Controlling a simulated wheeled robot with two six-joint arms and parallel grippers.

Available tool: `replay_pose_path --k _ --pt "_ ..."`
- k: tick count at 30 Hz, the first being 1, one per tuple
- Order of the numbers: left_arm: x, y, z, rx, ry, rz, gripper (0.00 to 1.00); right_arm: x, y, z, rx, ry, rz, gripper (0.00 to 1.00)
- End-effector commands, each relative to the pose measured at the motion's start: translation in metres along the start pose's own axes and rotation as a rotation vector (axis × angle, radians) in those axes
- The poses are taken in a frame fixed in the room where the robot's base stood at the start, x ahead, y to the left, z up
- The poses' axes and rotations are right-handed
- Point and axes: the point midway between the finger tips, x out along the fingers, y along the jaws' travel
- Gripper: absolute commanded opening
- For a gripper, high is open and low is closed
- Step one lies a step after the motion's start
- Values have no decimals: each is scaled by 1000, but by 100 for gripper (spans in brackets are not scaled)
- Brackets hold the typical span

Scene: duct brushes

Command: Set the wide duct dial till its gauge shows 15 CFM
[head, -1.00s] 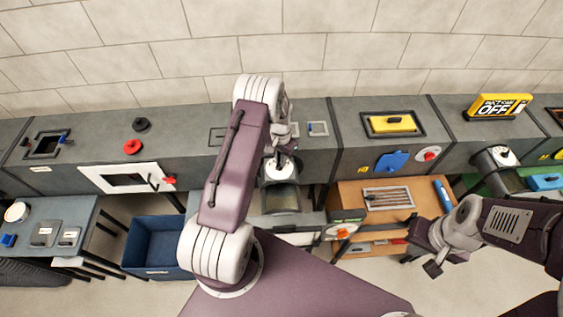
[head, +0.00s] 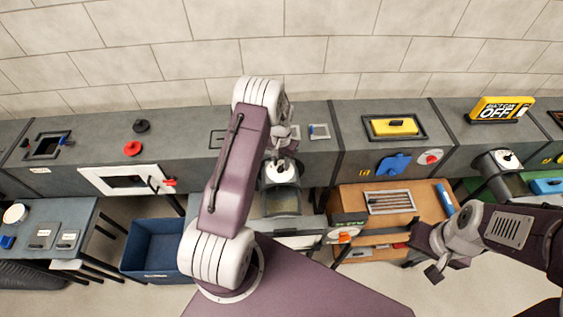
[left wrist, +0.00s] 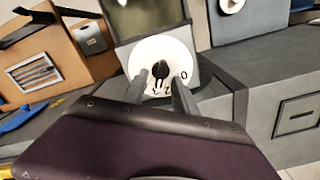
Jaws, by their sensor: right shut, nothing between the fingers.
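A white round dial (head: 279,174) is on the duct box in the middle, partly hidden by my left gripper (head: 283,158) in the head view. In the left wrist view the dial (left wrist: 147,52) has a black knob (left wrist: 160,69) and dark markings, including a 0 at its right. My left gripper (left wrist: 160,90) is open, with one finger on each side below the knob; contact cannot be told. No gauge reading is legible.
A wooden table (head: 350,197) with a grey grille (head: 390,201) stands right of the dial. A blue bin (head: 152,247) is at lower left. Another white dial (head: 505,159) is at the right. A yellow OFF sign (head: 498,109) stands on the duct.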

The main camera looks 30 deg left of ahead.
Motion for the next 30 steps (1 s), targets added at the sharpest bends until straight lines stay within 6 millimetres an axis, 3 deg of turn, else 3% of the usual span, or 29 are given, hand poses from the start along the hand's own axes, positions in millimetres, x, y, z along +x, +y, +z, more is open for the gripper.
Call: replay_pose_path --k 8,11,21,30 --pt "-2 0 -1 0 3 0 33 2 0 0 0 0 0 0" --pt "-14 0 -2 0 6 -1 33 9 0 1 0 0 0 0" --pt "-81 0 0 0 5 0 33 30 1 3 0 0 0 0" --pt "-91 0 2 0 2 0 33 30 1 3 0 0 0 0"
